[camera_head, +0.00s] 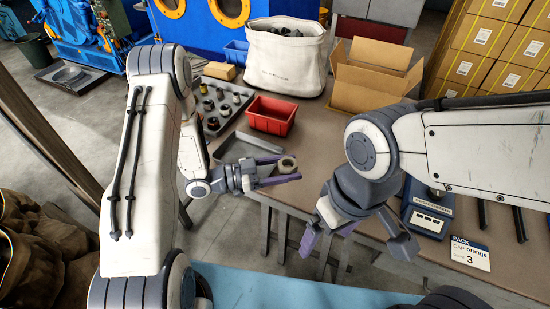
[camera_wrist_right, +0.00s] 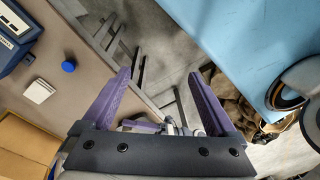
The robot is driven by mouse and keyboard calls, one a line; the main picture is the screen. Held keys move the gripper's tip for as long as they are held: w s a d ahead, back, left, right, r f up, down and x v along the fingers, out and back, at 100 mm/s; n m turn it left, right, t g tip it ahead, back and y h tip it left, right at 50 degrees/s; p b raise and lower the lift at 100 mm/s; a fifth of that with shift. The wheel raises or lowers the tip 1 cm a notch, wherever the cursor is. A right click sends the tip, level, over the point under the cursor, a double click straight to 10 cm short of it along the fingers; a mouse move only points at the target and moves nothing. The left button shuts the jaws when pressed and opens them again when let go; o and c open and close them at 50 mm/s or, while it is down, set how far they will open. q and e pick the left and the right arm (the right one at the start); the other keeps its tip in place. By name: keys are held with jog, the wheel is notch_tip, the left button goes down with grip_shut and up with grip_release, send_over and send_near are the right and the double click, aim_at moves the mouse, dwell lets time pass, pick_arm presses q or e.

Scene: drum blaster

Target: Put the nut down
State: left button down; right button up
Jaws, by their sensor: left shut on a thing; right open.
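The nut (camera_head: 287,165) is a small, pale, round piece with a dark centre, in the head view. My left gripper (camera_head: 276,171) is shut on it, with one purple finger on each side. It holds the nut near the front edge of the brown table (camera_head: 330,128); whether the nut touches the table I cannot tell. My right gripper (camera_head: 328,236) is open in front of the table edge, to the right of and nearer than the nut. In the right wrist view its two purple fingers (camera_wrist_right: 162,78) are wide apart with nothing clearly held between them.
A dark tray (camera_head: 213,126) with several small parts, a red bin (camera_head: 272,122) and a grey tray (camera_head: 250,144) lie left of centre. A white bag (camera_head: 285,65) and an open cardboard box (camera_head: 370,85) stand behind. A blue device (camera_head: 427,212) and a sign (camera_head: 470,254) are at right.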

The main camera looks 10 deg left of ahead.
jog(key=w+a+r+m, duration=0.15)
jog(key=w+a, duration=0.35)
jog(key=w, duration=0.6)
jog(key=w+a+r+m, duration=0.15)
jog(key=w+a, duration=0.35)
jog(key=w, duration=0.7)
pick_arm(q)
jog(key=shift+r, duration=0.1)
pick_arm(e)
notch_tip(320, 180, down, 11)
jog(key=shift+s+a+n+h, duration=0.15)
jog(key=shift+n+h, duration=0.15)
jog(key=shift+a, duration=0.1)
grip_shut()
pick_arm(q)
grip_release()
